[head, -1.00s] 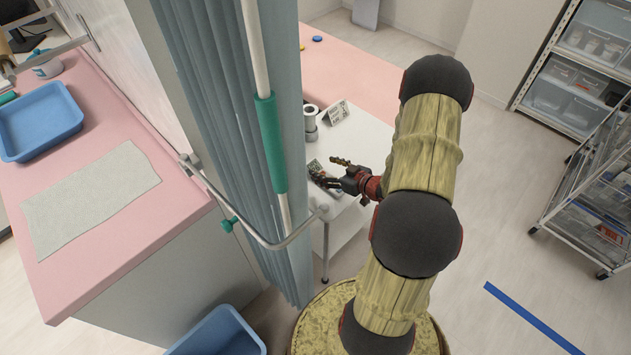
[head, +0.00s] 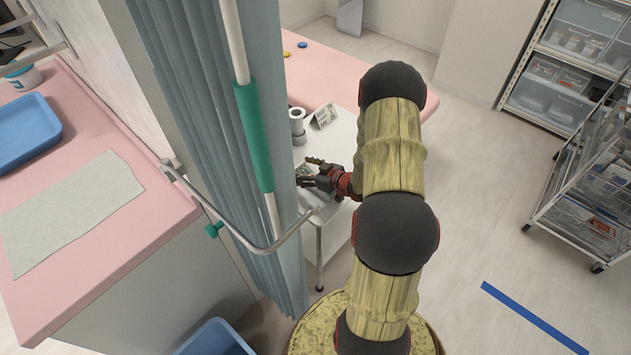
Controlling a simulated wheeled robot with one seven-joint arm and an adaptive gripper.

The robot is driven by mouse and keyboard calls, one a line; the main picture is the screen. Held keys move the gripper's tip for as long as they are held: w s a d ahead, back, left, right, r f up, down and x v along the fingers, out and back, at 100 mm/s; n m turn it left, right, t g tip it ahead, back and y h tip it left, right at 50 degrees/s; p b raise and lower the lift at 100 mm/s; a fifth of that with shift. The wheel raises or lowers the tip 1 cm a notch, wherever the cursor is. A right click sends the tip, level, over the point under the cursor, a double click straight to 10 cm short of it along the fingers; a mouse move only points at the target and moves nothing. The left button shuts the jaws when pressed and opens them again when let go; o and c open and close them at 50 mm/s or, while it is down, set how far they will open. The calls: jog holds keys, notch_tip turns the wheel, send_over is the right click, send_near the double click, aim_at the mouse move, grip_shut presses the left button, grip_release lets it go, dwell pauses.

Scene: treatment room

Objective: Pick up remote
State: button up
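My gripper (head: 308,172) is over the white side table (head: 338,150), pointing left, with its two dark fingers apart. A small dark item with pale marks (head: 303,171) shows at the fingertips, close to the curtain edge. It is too small and too covered by the fingers to tell whether it is the remote, or whether the fingers touch it. I cannot make out a remote for certain anywhere else. The curtain hides the left part of the table.
A white roll (head: 297,122) and a printed card (head: 323,116) stand behind my gripper on the side table. The grey-blue curtain (head: 180,110) and its metal rail (head: 262,246) are close on the left. A wire cart (head: 590,180) stands at the right, with open floor between.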

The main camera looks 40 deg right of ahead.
jog(key=shift+c, duration=1.2)
jog(key=c, duration=1.1)
jog(key=shift+r, duration=0.1)
